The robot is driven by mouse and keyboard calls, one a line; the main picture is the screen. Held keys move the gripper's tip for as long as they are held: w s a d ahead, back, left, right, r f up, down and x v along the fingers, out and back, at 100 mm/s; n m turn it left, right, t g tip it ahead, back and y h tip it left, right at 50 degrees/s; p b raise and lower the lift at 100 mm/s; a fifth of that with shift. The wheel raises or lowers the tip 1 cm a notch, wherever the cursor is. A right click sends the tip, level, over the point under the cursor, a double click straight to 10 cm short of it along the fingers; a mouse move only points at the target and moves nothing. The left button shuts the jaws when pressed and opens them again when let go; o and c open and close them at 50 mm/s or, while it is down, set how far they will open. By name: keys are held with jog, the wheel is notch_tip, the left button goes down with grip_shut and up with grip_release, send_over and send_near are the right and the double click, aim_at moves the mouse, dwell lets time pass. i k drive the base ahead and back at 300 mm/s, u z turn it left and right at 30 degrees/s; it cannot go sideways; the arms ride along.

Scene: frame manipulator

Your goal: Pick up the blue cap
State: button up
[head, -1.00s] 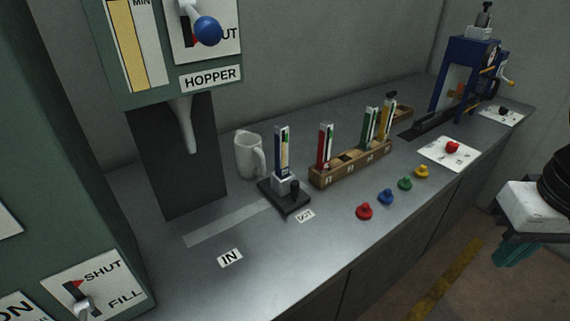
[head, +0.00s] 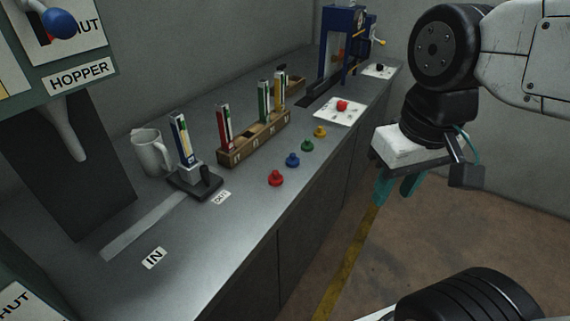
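The blue cap (head: 292,160) sits on the grey counter, in a row between the red cap (head: 276,178) and the green cap (head: 307,146). The yellow cap (head: 320,132) is at the far end of the row. My gripper (head: 398,188) hangs over the floor to the right of the counter, apart from the caps. Its teal fingers point down and seem to hold nothing. Their gap looks open, though the view is oblique.
A wooden rack (head: 254,140) with colored tubes stands behind the caps. A blue-and-white tube stands in a black-based holder (head: 195,184) at left. A mug (head: 150,153), a white card with a red item (head: 340,111) and a blue press (head: 345,45) are also on the counter.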

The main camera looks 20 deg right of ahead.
aim_at(292, 162)
jog(key=k, duration=1.2)
jog(key=z, duration=0.55)
jog(key=i, duration=0.6)
jog(key=z, duration=0.7)
jog(key=i, duration=0.7)
jog(key=u, duration=0.7)
jog(key=i, duration=0.8)
jog(key=u, duration=0.75)
